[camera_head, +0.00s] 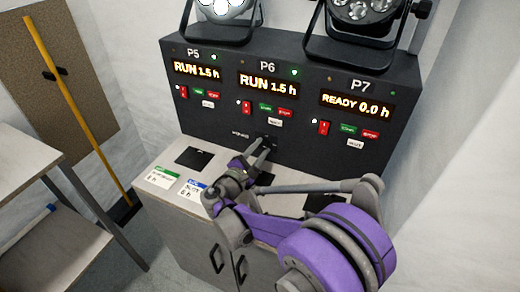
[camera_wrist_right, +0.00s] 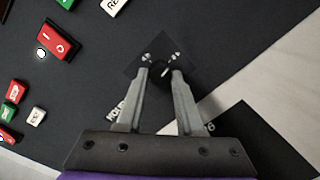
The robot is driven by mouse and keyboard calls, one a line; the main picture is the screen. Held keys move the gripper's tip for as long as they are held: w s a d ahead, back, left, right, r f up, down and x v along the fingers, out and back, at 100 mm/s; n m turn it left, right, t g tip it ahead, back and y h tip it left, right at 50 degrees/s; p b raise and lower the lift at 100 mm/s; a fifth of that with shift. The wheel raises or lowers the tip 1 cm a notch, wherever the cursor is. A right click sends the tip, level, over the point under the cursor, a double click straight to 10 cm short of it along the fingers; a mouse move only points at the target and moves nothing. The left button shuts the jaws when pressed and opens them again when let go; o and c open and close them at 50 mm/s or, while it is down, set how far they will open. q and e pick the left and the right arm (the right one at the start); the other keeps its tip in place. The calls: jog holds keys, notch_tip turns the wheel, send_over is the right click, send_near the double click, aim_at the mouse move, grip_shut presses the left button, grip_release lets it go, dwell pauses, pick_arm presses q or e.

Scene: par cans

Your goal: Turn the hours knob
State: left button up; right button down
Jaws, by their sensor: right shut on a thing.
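The hours knob (camera_wrist_right: 161,73) is a small black round knob with a light mark, on a dark square plate on the black panel. In the wrist view my right gripper (camera_wrist_right: 161,78) has its two grey fingers on either side of the knob, shut on it. In the head view the right gripper (camera_head: 264,143) reaches the panel's lower middle, below the P6 display (camera_head: 267,84), and its fingers largely hide the knob. P6 reads RUN 1.5 h. My left gripper is in neither view.
The P5 display (camera_head: 196,71) reads RUN 1.5 h and the P7 display (camera_head: 357,105) reads READY 0.0 h. Red rocker switches and small green, red and white buttons sit below each display. Par cans (camera_head: 360,20) stand on top. Label cards (camera_head: 161,177) lie on the cabinet ledge.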

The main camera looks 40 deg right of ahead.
jog(key=shift+m, duration=0.8)
jog(key=c, duration=0.5)
grip_release()
jog(key=shift+c, duration=0.2)
jog(key=p+v, duration=0.1)
jog(key=v, duration=0.9)
jog(key=shift+s+a, duration=0.15)
jog(key=shift+a, duration=0.25)
